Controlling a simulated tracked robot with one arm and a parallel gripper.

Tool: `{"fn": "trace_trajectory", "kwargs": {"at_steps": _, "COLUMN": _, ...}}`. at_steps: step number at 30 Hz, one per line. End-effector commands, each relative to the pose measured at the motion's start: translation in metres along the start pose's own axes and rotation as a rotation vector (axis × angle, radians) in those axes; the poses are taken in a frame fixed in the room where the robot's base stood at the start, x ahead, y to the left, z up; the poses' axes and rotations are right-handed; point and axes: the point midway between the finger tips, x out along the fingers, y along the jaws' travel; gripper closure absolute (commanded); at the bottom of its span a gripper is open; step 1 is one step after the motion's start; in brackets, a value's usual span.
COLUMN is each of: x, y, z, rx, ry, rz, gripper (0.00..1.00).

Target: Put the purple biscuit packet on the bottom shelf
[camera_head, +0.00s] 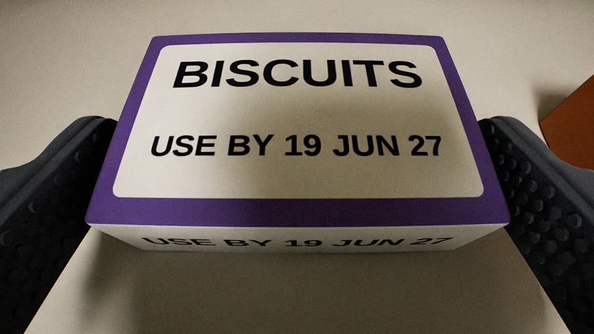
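The purple biscuit packet (300,212) fills the middle of the view. It is a flat box with a purple border and a white label reading "BISCUITS" and "USE BY 19 JUN 27". Its near side, pale with the same date, also shows. My gripper (297,130) has one dark, studded finger against each of its left and right sides, and looks shut on it. The packet lies level between the fingers. Whether its underside touches the surface below is hidden. The bottom shelf cannot be made out.
A plain pale surface (300,295) lies below and around the packet, with soft shadows near the fingers. Part of an orange-brown object (575,125) shows at the right edge, beyond the right finger. The area behind the packet looks clear.

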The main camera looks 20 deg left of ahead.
Motion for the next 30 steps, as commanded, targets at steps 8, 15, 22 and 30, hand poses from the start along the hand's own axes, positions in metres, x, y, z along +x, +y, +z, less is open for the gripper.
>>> {"fn": "trace_trajectory", "kwargs": {"at_steps": 8, "x": -0.001, "y": 0.001, "z": -0.002, "rx": 0.001, "ry": 0.0, "rz": 0.001, "gripper": 0.0}}
{"fn": "trace_trajectory", "kwargs": {"at_steps": 15, "x": -0.02, "y": 0.001, "z": -0.001, "rx": 0.0, "ry": 0.0, "rz": 0.001, "gripper": 0.0}}
{"fn": "trace_trajectory", "kwargs": {"at_steps": 22, "x": -0.052, "y": 0.001, "z": -0.002, "rx": 0.0, "ry": 0.002, "rz": 0.001, "gripper": 0.0}}
{"fn": "trace_trajectory", "kwargs": {"at_steps": 30, "x": -0.09, "y": 0.001, "z": -0.002, "rx": 0.002, "ry": 0.002, "rz": 0.001, "gripper": 0.0}}
